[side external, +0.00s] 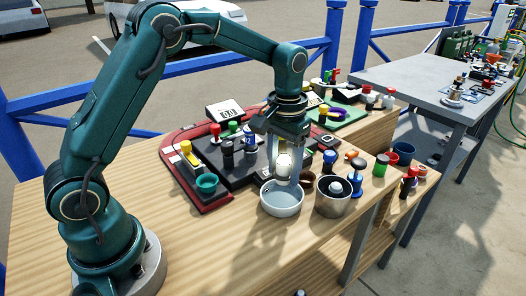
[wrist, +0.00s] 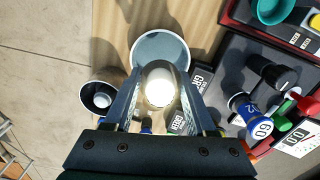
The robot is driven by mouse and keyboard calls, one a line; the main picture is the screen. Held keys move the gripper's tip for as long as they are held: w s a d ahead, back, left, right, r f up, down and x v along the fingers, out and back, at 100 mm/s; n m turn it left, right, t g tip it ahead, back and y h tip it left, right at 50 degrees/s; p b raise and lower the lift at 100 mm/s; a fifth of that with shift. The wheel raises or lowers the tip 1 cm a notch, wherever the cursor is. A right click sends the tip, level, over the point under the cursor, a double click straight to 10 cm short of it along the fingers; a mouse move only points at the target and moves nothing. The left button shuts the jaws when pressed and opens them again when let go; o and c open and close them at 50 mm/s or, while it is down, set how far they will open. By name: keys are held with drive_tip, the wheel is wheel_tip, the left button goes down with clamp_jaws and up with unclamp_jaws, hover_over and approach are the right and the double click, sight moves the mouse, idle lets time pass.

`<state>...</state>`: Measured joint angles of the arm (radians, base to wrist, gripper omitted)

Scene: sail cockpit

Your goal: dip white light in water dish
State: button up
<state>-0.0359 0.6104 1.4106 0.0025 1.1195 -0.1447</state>
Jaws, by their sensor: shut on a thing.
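The white light (side external: 284,166) is a glowing white bulb held between the fingers of my gripper (side external: 283,172). In the wrist view the light (wrist: 159,87) glows between the two fingers of my gripper (wrist: 161,98). The water dish (side external: 282,204) is a round, pale bowl with bluish water, on the wooden table under the gripper. In the wrist view the dish (wrist: 160,38) shows just beyond the light, partly covered by it. The light appears at or above the dish's rim; I cannot tell whether it touches the water.
A metal pot (side external: 334,204) with a white-topped thing inside stands close to the right of the dish. A red-edged dark board (side external: 213,199) with several coloured pieces and a teal cup (side external: 207,184) lies to the left. Bare wood (side external: 190,245) is free in front.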

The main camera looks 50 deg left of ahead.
sight(284, 156)
drive_tip(key=shift+r, duration=1.95)
